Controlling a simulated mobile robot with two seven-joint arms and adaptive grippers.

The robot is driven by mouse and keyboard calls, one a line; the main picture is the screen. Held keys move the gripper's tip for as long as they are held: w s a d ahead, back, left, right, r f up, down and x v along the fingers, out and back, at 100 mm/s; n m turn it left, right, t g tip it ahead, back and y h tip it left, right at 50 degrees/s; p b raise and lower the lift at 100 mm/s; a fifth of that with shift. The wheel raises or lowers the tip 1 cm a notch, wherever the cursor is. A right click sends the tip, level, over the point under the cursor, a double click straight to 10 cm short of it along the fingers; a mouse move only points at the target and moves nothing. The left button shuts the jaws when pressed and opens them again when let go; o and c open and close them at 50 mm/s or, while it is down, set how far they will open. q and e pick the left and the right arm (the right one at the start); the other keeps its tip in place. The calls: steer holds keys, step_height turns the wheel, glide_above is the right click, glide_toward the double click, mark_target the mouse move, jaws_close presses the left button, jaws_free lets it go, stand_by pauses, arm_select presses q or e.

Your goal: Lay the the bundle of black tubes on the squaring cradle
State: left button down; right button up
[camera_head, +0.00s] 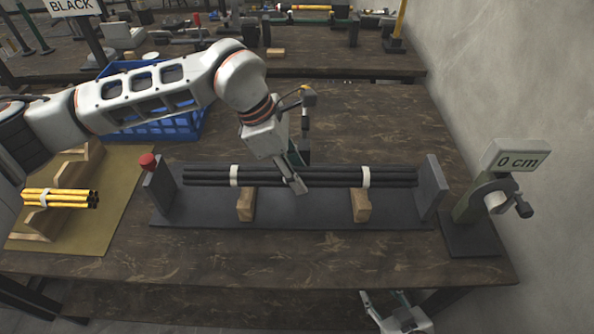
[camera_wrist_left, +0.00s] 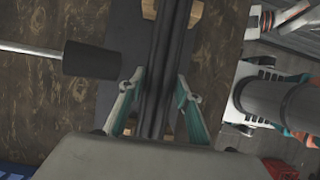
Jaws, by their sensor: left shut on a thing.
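The bundle of black tubes (camera_head: 325,178) is bound with two white bands and lies lengthwise over the squaring cradle (camera_head: 300,217), between its two upright end plates. Its ends are close to both plates. Two wooden blocks (camera_head: 246,205) (camera_head: 361,207) are under the bundle; I cannot tell whether it rests on them or hangs just above. My left gripper (camera_head: 297,180) is shut on the bundle near its middle. In the left wrist view, its teal fingers flank the tubes (camera_wrist_left: 160,70). My right gripper (camera_head: 396,312) is low at the bottom edge, partly cut off, its opening unclear.
A yellow tube bundle (camera_head: 62,198) lies on wooden blocks on a tan mat (camera_head: 110,215) at left. A red knob (camera_head: 147,161) is by the left plate. A gauge reading "0 cm" (camera_head: 516,160) stands at right. A blue crate (camera_head: 178,128) is behind my left arm.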

arm_select(q)
steer(key=shift+f+b, duration=0.6)
steer(key=shift+f, duration=0.75)
stand_by(0.6)
steer(key=c, duration=1.4)
jaws_free()
steer(key=shift+o, duration=0.2)
steer(key=shift+f, duration=0.2)
steer(key=v, duration=1.2)
steer(key=shift+r, duration=0.15)
